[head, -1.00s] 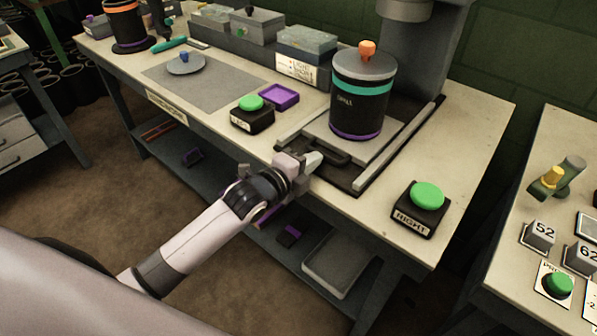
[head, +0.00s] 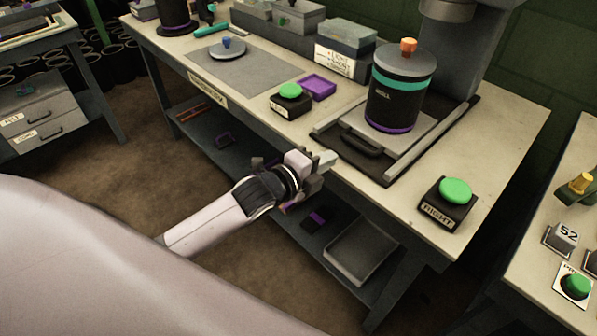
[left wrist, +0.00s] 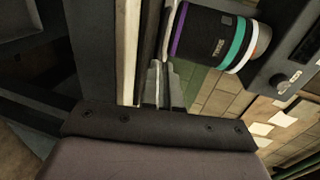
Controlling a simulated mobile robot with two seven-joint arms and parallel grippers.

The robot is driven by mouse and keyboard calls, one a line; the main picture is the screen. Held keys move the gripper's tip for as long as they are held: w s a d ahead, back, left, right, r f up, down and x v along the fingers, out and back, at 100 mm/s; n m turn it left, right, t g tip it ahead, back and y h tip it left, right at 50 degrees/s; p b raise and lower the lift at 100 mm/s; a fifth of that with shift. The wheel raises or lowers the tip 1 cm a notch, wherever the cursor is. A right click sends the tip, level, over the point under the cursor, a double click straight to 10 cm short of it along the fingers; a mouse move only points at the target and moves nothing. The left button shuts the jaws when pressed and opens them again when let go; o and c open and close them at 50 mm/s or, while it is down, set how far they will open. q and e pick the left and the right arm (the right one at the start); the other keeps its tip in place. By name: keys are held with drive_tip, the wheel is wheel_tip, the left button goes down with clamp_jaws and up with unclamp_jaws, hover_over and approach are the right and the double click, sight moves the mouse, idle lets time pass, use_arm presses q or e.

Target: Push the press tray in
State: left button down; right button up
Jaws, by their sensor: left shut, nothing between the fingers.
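The press tray (head: 423,126) is a light grey plate with a dark front handle (head: 361,146), lying on a dark base between rails. A black cylinder (head: 393,103) with teal and purple bands, a grey lid and an orange knob stands upright on it; it also shows in the left wrist view (left wrist: 208,38). My left gripper (head: 329,160) is shut and empty, just in front of the table edge, near the handle's left end. In the left wrist view its fingers (left wrist: 162,84) point toward the tray and cylinder. I cannot tell whether they touch the handle. My right gripper is not in view.
Green buttons on black boxes stand left (head: 290,98) and right (head: 447,203) of the press. A purple dish (head: 318,87) and a labelled grey box (head: 345,48) are behind the left button. The press column (head: 455,50) rises behind the cylinder. A lower shelf holds a grey bin (head: 361,250).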

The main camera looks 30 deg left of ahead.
use_arm(q)
drive_tip(key=v, duration=0.6)
drive_tip(key=g+p, duration=0.1)
drive_tip(key=g, duration=0.3)
approach(360, 133)
drive_tip(key=shift+y, duration=0.4)
drive_tip(key=shift+d+b+x, duration=0.15)
drive_tip(key=shift+x, duration=1.4)
drive_tip(key=shift+d+b+x, duration=0.15)
drive_tip(key=shift+d+x, duration=0.05)
drive_tip(key=shift+x, duration=1.4)
drive_tip(key=shift+s, duration=0.15)
